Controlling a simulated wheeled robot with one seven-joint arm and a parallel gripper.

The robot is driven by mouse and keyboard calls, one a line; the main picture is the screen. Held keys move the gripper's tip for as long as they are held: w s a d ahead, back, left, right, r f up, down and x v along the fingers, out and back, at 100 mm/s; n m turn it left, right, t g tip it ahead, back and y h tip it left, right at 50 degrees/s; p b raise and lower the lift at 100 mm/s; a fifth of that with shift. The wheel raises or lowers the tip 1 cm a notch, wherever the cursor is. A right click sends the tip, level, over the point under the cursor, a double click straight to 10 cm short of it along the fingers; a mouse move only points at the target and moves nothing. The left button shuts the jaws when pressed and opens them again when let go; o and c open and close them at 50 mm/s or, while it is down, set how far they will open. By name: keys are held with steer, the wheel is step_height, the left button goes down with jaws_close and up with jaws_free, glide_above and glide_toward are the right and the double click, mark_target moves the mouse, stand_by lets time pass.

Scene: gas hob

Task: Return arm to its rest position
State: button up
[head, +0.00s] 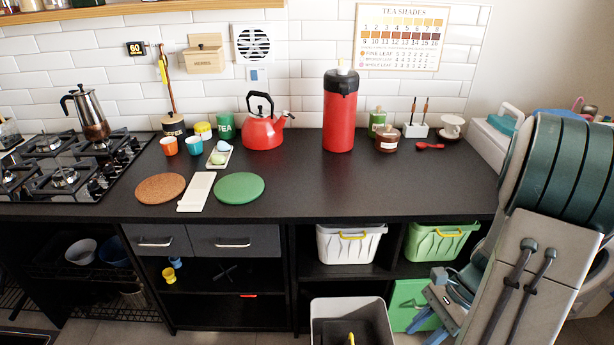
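My arm (535,240) is folded at the right side of the head view, with its dark green and pale grey links in front of the counter's right end. What looks like my gripper (428,325) hangs low beside the arm, in front of the green drawer under the counter. Its blue finger-like parts are small and partly cut off by the lower edge, so I cannot tell whether they are apart. I see nothing held there.
The black counter (300,190) holds a red kettle (264,130), a red flask (340,115), cups and round mats. A gas hob (65,165) with a moka pot (90,115) is at left. A grey bin (350,318) stands on the floor left of my gripper.

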steer(key=a+r+n+t+h+p, duration=0.2)
steer(key=r+n, duration=0.6)
steer(key=r, duration=0.4)
steer(key=a+r+n+t+h+p, duration=0.3)
steer(key=a+r+n+h+p, duration=0.2)
steer(key=a+r+n, duration=0.3)
steer(key=a+p+v, duration=0.1)
steer(key=v, duration=0.3)
steer(key=shift+r, duration=0.35)
steer(key=shift+w, duration=0.1)
